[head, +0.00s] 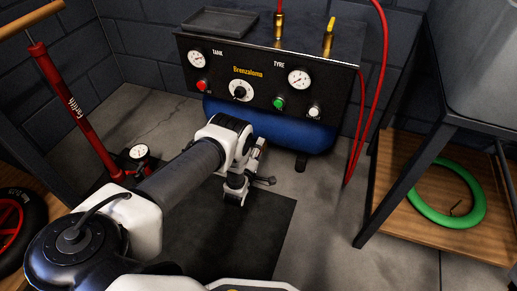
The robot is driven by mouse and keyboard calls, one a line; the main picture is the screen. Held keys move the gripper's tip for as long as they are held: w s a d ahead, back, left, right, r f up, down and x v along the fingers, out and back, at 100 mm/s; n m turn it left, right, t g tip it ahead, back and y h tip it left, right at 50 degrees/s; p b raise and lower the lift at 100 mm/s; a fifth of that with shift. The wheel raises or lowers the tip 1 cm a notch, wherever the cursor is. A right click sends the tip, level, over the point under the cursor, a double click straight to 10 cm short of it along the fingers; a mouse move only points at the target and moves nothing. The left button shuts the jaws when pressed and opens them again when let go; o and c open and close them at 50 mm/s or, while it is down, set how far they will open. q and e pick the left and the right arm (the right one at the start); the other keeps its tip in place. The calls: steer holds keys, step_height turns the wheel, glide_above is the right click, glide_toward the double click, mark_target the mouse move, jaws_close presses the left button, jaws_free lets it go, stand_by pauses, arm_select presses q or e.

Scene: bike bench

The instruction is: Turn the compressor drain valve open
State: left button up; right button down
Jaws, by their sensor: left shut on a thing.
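The compressor has a blue tank (285,127) under a black control panel (265,85) with two gauges and several knobs, against the back wall. My left gripper (266,181) is low in front of the tank, at the end of my white and grey arm. It is small, dark and partly hidden by my own wrist. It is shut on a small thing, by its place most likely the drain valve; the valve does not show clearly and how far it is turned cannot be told. My right gripper is out of view.
A yellow-handled fitting (329,38) and a red hose (384,75) are on the compressor. A red floor pump (75,110) stands left. A green tyre (420,207) lies on a wooden shelf at right. A dark mat (262,240) covers the floor below my arm.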

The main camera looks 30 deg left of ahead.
arm_select(q)
steer(key=shift+w+n, duration=0.1)
steer(key=shift+n, duration=0.8)
steer(key=o, duration=1.2)
steer(key=shift+c, duration=0.2)
steer(key=v, duration=1.2)
steer(key=shift+f, duration=0.1)
